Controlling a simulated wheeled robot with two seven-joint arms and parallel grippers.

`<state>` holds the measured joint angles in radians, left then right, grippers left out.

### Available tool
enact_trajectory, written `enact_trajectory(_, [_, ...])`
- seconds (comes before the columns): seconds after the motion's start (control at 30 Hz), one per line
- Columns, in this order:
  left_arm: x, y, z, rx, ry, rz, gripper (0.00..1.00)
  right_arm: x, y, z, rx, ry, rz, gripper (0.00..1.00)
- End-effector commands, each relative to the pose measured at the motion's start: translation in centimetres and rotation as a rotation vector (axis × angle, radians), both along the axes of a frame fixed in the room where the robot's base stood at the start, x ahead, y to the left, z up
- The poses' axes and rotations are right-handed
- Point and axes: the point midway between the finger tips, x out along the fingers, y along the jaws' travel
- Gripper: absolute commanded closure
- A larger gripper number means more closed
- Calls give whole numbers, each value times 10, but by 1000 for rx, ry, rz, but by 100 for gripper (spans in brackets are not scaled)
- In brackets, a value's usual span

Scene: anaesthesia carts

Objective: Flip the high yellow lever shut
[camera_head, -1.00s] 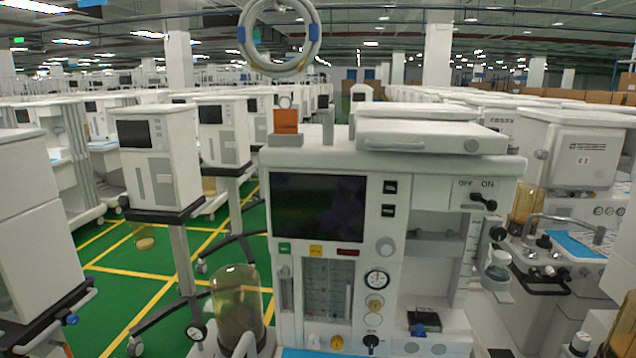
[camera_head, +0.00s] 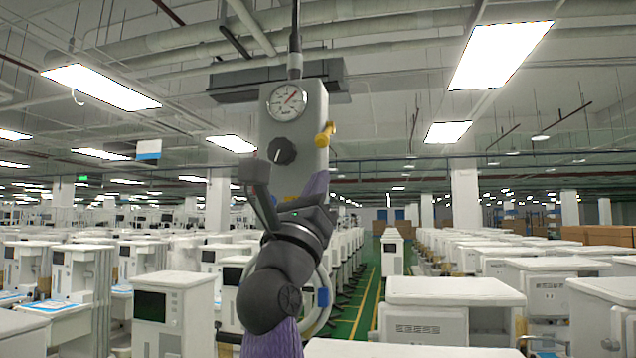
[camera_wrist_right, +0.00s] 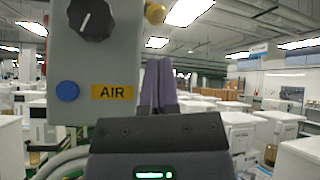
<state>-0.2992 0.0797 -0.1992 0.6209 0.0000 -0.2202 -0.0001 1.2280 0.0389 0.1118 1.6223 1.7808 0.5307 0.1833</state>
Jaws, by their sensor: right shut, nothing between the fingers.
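The yellow lever (camera_head: 325,134) sticks out from the upper right side of a hanging grey box (camera_head: 312,104). In the right wrist view its rounded yellow end (camera_wrist_right: 155,12) shows at the top edge, beside the box (camera_wrist_right: 78,60). My right gripper (camera_head: 322,176) is below the lever, in front of the box's lower right part. Its purple fingers (camera_wrist_right: 158,64) are together and empty, pointing up, with a visible gap below the lever. My left gripper is in neither view.
The box has a round gauge (camera_head: 287,103), a black knob (camera_head: 282,151), a blue button (camera_wrist_right: 67,91) and a yellow AIR label (camera_wrist_right: 112,92). A cable holds it from above. Open air lies right of it. White carts stand below and behind.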

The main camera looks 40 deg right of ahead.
Motion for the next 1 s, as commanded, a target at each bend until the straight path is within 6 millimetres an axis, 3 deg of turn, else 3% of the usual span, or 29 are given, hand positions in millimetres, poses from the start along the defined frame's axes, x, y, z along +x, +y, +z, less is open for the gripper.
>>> enact_trajectory(0.03, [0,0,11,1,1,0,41,3,-7,13,0,1,-2,100])
enact_trajectory(0.2, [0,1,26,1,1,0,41,13,-24,35,-1,2,-3,100])
enact_trajectory(0.4, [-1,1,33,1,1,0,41,18,-34,44,-1,3,-2,100])
enact_trajectory(0.77, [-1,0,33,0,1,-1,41,19,-34,45,-1,2,-1,100])
enact_trajectory(1.0, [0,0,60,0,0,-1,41,14,-27,71,1,2,1,100])
